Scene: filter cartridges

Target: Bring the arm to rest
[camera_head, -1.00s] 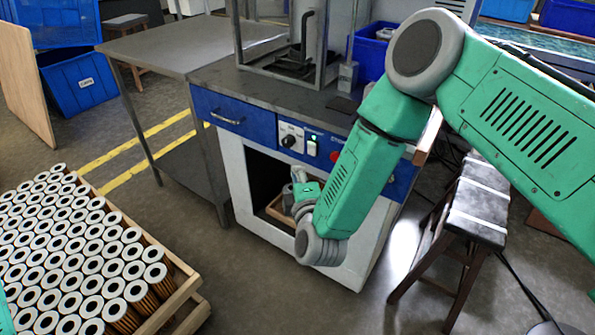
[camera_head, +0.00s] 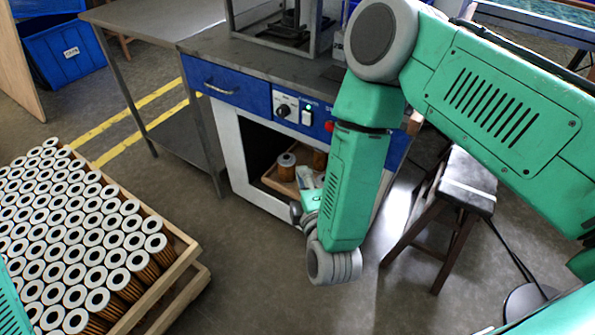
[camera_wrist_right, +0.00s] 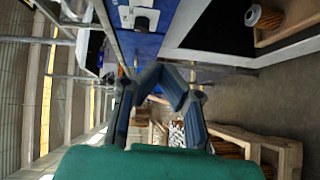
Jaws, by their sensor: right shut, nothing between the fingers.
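My right arm reaches in from the right of the head view and its green forearm hangs down in front of the white and blue machine (camera_head: 233,160). My right gripper (camera_head: 304,196) is partly hidden behind that forearm, outside the machine's open compartment. In the wrist view the two dark fingers of the right gripper (camera_wrist_right: 165,77) come together at the tips with nothing between them. My left gripper is out of view; only a green sliver of my left arm shows at the lower left.
A wooden tray (camera_head: 275,180) with filter cartridges (camera_head: 286,166) sits inside the compartment. A wooden crate (camera_head: 182,262) full of upright cartridges stands at lower left. A dark-topped stool (camera_head: 467,183) stands right of the machine. Floor between crate and machine is clear.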

